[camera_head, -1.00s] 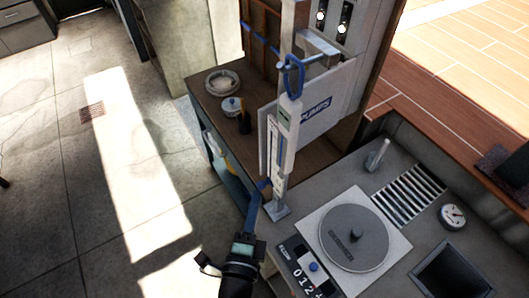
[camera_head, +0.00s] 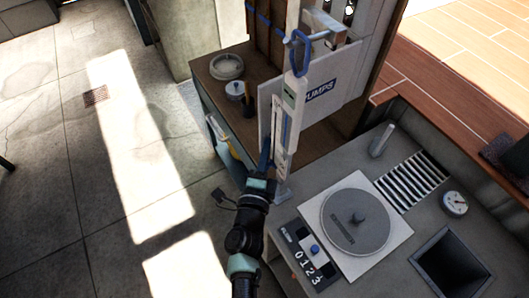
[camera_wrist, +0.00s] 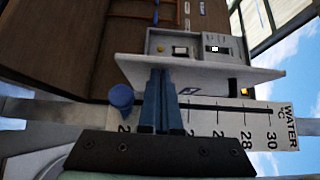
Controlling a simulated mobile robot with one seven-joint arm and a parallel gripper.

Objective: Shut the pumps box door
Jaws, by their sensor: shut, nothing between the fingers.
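The pumps box door (camera_head: 322,92) is a pale panel lettered "PUMPS", standing open out from the box in the head view. In the wrist view the door (camera_wrist: 205,70) shows nearly edge-on, with the switches of the pumps box (camera_wrist: 190,46) uncovered behind it. My gripper (camera_head: 266,142) is shut and empty beside the door's lower left end, next to the white thermometer post. In the wrist view my gripper's blue fingers (camera_wrist: 160,80) overlap the door's edge. I cannot tell whether they touch it.
The white thermometer post (camera_head: 287,110) stands in front of the door, close to my fingers. A blue looped handle (camera_head: 301,52) is near its top. A brown shelf (camera_head: 225,85) holds a dish and pot. A counter with a round lid (camera_head: 355,220) lies right. Floor at left is clear.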

